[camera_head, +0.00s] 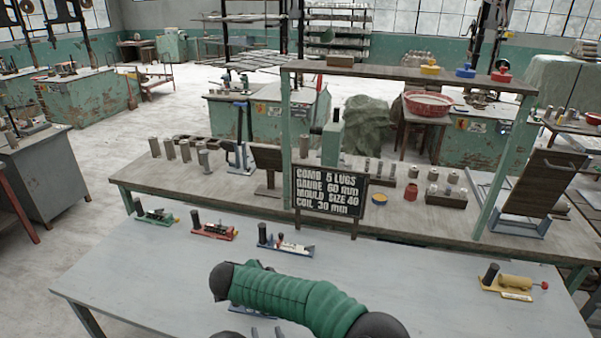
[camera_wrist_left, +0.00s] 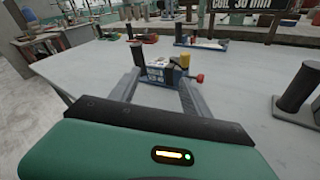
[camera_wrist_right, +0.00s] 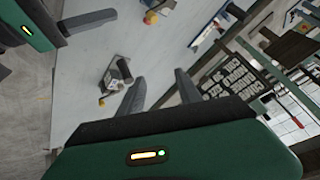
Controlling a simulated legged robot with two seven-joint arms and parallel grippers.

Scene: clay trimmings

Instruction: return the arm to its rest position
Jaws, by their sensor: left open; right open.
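In the left wrist view my left gripper (camera_wrist_left: 158,90) is open. Its fingers reach toward a small blue tool (camera_wrist_left: 157,73) with a dark post, a yellow cylinder and a red knob; I cannot tell whether they touch it. In the head view the left fingertips (camera_head: 262,332) show at the bottom edge, and a blue base (camera_head: 250,311) is partly hidden by my green arm. My right gripper (camera_wrist_right: 160,84) is open and empty over the grey table in the right wrist view. A small grey tool with a yellow knob (camera_wrist_right: 115,79) lies beyond its fingers.
The grey table (camera_head: 130,275) also carries a green tool (camera_head: 156,217), a red one (camera_head: 213,231), a blue-white one (camera_head: 286,243) and a yellow one (camera_head: 513,284). Behind it stands a bench (camera_head: 235,200) with a shelf frame and a sign (camera_head: 328,193). The table's left part is clear.

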